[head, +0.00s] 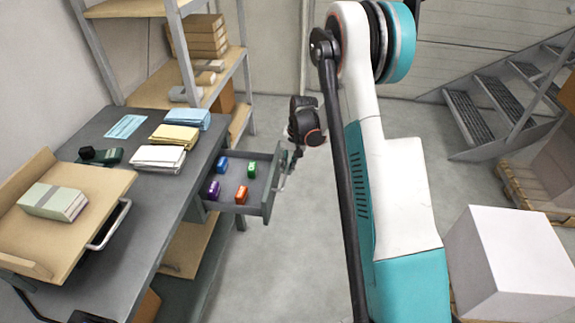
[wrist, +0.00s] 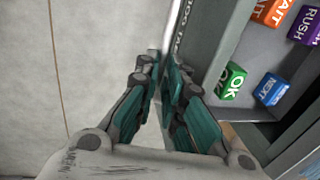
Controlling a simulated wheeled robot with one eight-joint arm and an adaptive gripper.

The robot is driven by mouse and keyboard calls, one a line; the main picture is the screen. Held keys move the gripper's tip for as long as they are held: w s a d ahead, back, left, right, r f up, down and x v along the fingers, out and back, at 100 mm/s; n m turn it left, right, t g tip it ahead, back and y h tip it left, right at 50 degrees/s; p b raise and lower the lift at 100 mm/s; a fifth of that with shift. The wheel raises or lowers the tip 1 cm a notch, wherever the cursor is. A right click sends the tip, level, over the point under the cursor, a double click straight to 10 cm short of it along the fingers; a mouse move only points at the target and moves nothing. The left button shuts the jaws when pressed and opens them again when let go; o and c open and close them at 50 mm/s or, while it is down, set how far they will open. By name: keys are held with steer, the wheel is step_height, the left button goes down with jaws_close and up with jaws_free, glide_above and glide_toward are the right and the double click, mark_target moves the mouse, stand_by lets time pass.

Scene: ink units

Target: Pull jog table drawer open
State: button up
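The drawer (head: 268,186) of the grey table (head: 150,196) stands pulled out toward the right, with several coloured blocks inside. Its front panel also shows in the wrist view (wrist: 212,40). A pale bar handle (head: 283,180) runs along the drawer's front. My gripper (head: 296,155) is at the handle, at the drawer's outer side. In the wrist view, my two teal fingers (wrist: 162,72) lie close together on either side of the thin bar, shut on it. The fingers partly hide the bar.
On the table are a wooden tray (head: 112,188) with a pale block, paper stacks (head: 158,158) and a dark green device (head: 108,155). Shelves (head: 232,72) stand behind. A white box (head: 505,262) and metal stairs (head: 490,100) are at right. Floor right of the drawer is clear.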

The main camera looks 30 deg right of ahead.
steer(key=o, duration=0.4)
steer(key=r, duration=0.4)
steer(key=s+d+r, duration=0.1)
steer(key=r, duration=0.6)
steer(key=shift+s+d+r, duration=0.15)
steer(key=shift+d+r, duration=0.25)
